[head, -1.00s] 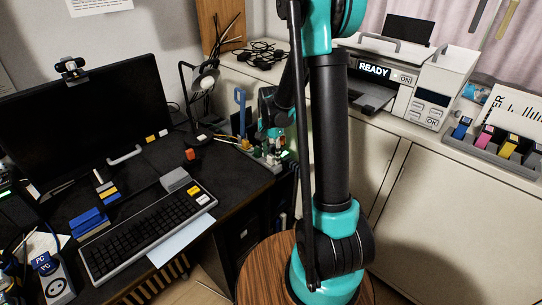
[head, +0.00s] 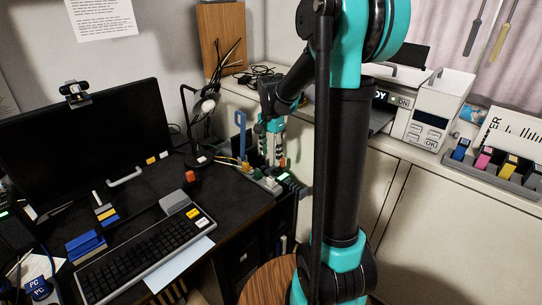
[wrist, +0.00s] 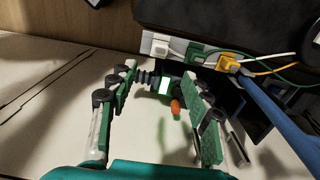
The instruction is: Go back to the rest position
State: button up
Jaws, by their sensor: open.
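My gripper (head: 273,158) hangs at the right end of the black desk, pointing down, in the head view. In the wrist view my gripper (wrist: 158,85) has its green-padded fingers spread wide. A power strip (wrist: 152,43) with white, green and yellow plugs lies beyond the fingers. The same plugs (head: 262,181) sit at the desk corner below my gripper in the head view.
The desk (head: 140,205) holds a monitor (head: 85,140), a keyboard (head: 145,250) and a lamp (head: 205,105). A blue upright handle (head: 240,130) stands close left of my gripper. A printer (head: 432,115) and ink tray (head: 500,168) stand on the right cabinet.

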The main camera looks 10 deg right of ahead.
jog(key=s+d+f+n+t, duration=0.1)
jog(key=s+f+n, duration=0.1)
jog(key=s, duration=0.5)
jog(key=s+d+f+n+t, duration=0.1)
jog(key=s+f+n, duration=0.1)
jog(key=s+n, duration=0.3)
jog(key=s+d+f+n+t, duration=0.2)
jog(key=s+n, duration=0.1)
jog(key=s, duration=0.7)
jog(key=shift+f+n, duration=0.35)
jog(key=shift+n, duration=0.05)
